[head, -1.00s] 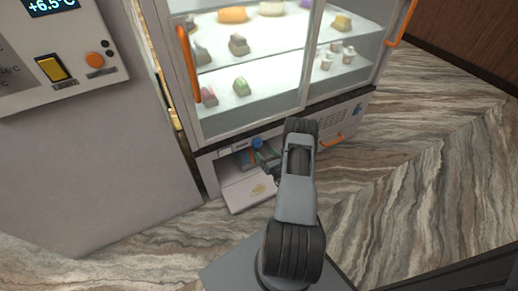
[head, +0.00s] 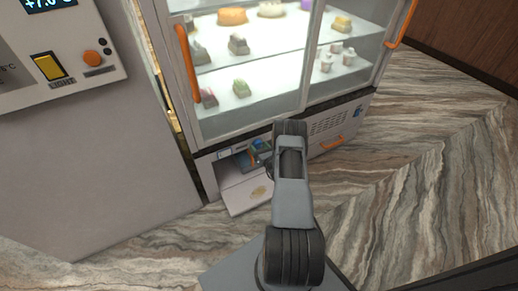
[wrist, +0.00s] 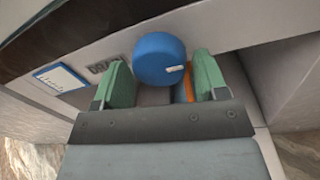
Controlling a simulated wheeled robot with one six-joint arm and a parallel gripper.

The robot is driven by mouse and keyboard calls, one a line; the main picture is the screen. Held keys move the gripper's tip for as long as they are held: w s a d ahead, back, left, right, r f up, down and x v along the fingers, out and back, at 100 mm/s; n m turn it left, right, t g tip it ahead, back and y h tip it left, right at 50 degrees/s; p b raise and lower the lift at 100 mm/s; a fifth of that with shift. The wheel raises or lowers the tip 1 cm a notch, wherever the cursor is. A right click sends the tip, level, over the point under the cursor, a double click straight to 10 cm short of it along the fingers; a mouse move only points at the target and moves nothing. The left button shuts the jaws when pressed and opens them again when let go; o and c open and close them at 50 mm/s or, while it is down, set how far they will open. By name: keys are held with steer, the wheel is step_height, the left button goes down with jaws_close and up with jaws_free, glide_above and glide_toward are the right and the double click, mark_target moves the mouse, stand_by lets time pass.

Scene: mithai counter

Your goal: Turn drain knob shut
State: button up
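The round blue drain knob (wrist: 159,57) sits on the pale panel in the wrist view, with a small white mark on its face right of centre. A partly hidden "DRAIN" label (wrist: 106,66) is to its left. My gripper (wrist: 163,80) is open, with one green finger on each side of the knob's lower part. Gaps show beside the knob, and I cannot tell whether either finger touches it. In the head view my arm reaches to the low opening under the display case, where the knob is small and hard to separate from the gripper.
The glass display case (head: 250,115) with sweets stands above the opening. A pale flap (head: 247,193) lies folded down in front of it. A grey cabinet (head: 90,180) with a yellow light switch (head: 48,67) stands at left. Marbled floor (head: 420,180) is open at right.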

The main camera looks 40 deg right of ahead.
steer(key=c, duration=0.6)
steer(key=shift+c, duration=0.2)
steer(key=shift+n, duration=0.3)
steer(key=n+b, duration=0.1)
steer(key=n, duration=0.2)
steer(key=shift+n+b, duration=0.4)
steer(key=n+b, duration=0.1)
steer(key=n, duration=0.3)
steer(key=shift+d+b, duration=0.1)
steer(key=shift+b, duration=0.2)
steer(key=n+b, duration=0.1)
steer(key=n, duration=0.3)
steer(key=shift+n+g+h+b, duration=0.3)
steer(key=shift+g+b, duration=0.1)
steer(key=shift+r+n+b, duration=0.2)
steer(key=shift+n+b, duration=0.7)
steer(key=shift+n, duration=1.2)
